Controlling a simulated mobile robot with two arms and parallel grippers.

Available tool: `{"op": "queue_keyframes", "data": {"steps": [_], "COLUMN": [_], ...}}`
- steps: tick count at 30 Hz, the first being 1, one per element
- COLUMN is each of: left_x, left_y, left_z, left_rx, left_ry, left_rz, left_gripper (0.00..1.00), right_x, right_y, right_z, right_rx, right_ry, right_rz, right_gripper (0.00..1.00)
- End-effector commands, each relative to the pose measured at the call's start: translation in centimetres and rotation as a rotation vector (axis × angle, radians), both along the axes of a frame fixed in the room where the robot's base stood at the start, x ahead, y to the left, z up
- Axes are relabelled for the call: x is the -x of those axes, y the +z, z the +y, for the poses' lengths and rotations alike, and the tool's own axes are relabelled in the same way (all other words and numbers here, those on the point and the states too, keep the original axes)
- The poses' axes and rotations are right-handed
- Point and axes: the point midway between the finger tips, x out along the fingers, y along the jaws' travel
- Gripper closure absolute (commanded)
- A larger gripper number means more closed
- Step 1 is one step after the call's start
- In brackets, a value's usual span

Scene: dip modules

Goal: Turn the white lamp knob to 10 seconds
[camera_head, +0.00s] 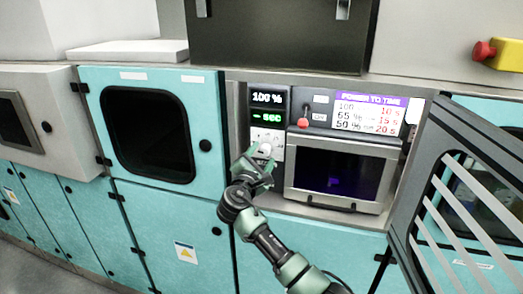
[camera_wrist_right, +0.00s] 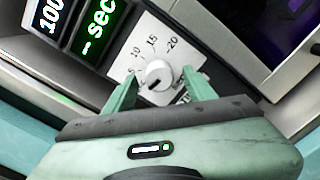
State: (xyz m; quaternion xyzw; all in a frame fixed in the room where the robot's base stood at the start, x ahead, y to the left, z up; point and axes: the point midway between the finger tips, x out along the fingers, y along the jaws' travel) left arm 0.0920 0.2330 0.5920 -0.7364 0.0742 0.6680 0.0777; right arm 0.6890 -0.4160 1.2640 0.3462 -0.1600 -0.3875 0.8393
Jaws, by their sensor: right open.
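The white lamp knob (camera_wrist_right: 159,75) sits on a pale dial plate with marks 5, 10, 15 and 20, in the right wrist view. A dark pointer line on the knob points toward the lower left, away from the 10 mark. My right gripper (camera_wrist_right: 158,88) is open, with one finger on each side of the knob; I cannot tell whether they touch it. In the head view my right gripper (camera_head: 262,155) is in front of the dial plate (camera_head: 268,137) and hides most of the knob. My left gripper is not in view.
Displays above the dial read "100 %" (camera_head: 266,98) and "- sec" (camera_head: 267,117). A red-knobbed lever (camera_head: 303,125) and a power-to-time chart (camera_head: 369,114) are right of them, above a dark-windowed chamber (camera_head: 337,172). A slatted open door (camera_head: 450,190) stands at the right.

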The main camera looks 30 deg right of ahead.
Motion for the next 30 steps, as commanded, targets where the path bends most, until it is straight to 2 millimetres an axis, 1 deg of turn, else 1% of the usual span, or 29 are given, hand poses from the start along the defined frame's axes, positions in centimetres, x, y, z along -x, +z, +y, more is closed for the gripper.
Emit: {"op": "queue_keyframes", "data": {"steps": [1,4,12,13,14,15,17,18,19,26,30], "left_x": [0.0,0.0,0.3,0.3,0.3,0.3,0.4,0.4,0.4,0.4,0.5], "left_y": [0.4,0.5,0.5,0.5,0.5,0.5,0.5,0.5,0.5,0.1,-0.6], "left_z": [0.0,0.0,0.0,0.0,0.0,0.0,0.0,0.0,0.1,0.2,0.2], "left_rx": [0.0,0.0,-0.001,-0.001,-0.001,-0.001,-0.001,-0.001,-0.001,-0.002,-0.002], "left_ry": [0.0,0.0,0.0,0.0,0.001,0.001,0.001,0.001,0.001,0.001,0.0], "left_rz": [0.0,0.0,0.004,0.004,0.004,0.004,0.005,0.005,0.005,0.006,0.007], "left_gripper": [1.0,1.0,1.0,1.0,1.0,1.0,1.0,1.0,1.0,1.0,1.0], "right_x": [-0.3,-0.7,-0.8,-0.8,-0.8,-0.8,-0.8,-0.8,-0.8,-0.8,-0.8], "right_y": [0.2,0.1,-0.1,-0.1,-0.1,-0.1,-0.1,-0.1,-0.1,-0.2,-0.4], "right_z": [-0.4,-0.9,-1.0,-1.0,-1.0,-1.0,-1.0,-1.0,-1.0,-1.0,-1.0], "right_rx": [0.001,-0.001,-0.002,-0.002,-0.002,-0.002,-0.002,-0.002,-0.002,-0.013,-0.043], "right_ry": [-0.001,-0.001,0.0,0.0,0.0,0.0,0.0,0.0,0.0,0.0,0.0], "right_rz": [0.0,0.0,-0.001,-0.001,-0.001,-0.001,-0.001,-0.001,-0.001,-0.011,-0.046], "right_gripper": [0.45,0.45,0.45,0.5,0.59,0.7,0.87,0.98,1.0,1.0,1.0]}}
